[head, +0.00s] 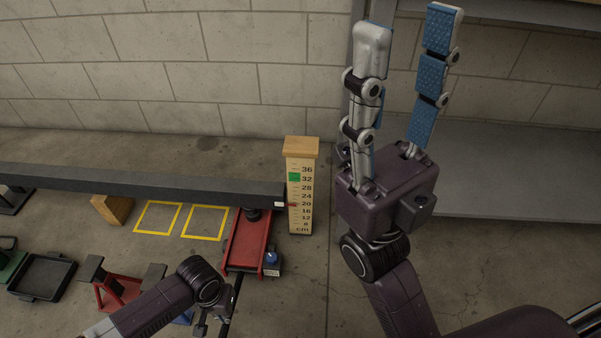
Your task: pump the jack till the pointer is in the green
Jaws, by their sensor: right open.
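A red floor jack (247,243) stands on the floor under the end of a long dark beam (140,183). A blue knob (272,258) is at its near right corner. A wooden gauge post (300,215) with a centimetre scale stands beside the beam end. Its green band (294,177) is near 32. The pointer (285,204) at the beam end is near 20, below the green. My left gripper (213,323) is low, near the jack's near end, mostly hidden behind my wrist. My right gripper (406,28) is open and empty, fingers upward, right of the gauge.
Two yellow floor squares (181,221) and a wooden block (115,208) lie left of the jack. A black tray (42,277) and a red stand (113,290) are further left. A grey shelf (500,170) stands at right. Floor right of the jack is clear.

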